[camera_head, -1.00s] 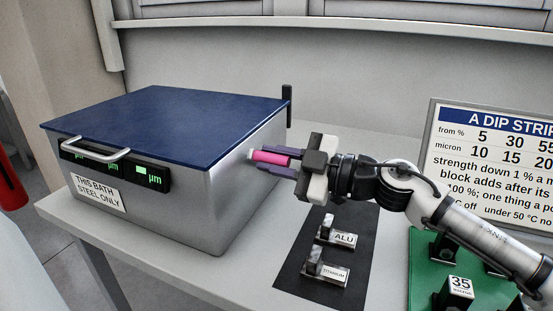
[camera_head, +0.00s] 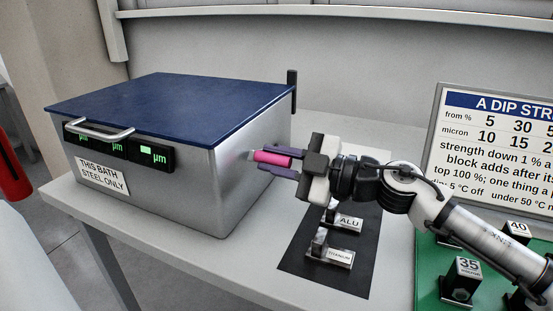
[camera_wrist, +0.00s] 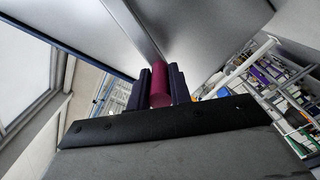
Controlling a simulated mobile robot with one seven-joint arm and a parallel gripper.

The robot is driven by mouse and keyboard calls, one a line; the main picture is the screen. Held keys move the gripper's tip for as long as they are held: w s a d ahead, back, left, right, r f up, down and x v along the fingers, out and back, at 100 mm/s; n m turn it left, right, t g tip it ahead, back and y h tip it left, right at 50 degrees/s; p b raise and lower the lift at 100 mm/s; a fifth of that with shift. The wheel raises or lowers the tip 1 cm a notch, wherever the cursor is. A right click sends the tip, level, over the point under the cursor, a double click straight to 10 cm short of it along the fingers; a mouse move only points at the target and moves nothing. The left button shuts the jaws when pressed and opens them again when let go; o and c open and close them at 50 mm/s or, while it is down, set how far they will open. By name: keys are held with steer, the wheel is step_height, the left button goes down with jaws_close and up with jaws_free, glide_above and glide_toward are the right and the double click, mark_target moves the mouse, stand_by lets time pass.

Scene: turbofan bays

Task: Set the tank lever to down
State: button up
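The tank (camera_head: 105,155) is a steel bath with a dark blue lid, at left in the head view. The tank lever, a pink grip (camera_head: 271,157) on a short grey stem, lies close to the tank's right side and points roughly level toward my gripper. My gripper (camera_head: 270,160) has one purple finger above the grip and one below, and looks shut on it. In the wrist view the magenta grip (camera_wrist: 160,84) sits snugly between the two dark fingers, with the steel wall beyond. The lever's pivot is hard to make out.
A black mat (camera_head: 358,265) holds blocks labelled ALU (camera_head: 347,222) and TITANIUM (camera_head: 336,253) beneath my arm. A green board (camera_head: 430,265) with several numbered blocks and a dip-strip sign (camera_head: 490,145) stand at right. Clear bench lies behind the mat.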

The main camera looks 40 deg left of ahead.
steer(key=o, duration=0.4)
steer(key=b+v, duration=0.1)
steer(key=v, duration=1.3)
steer(key=shift+a, duration=0.1)
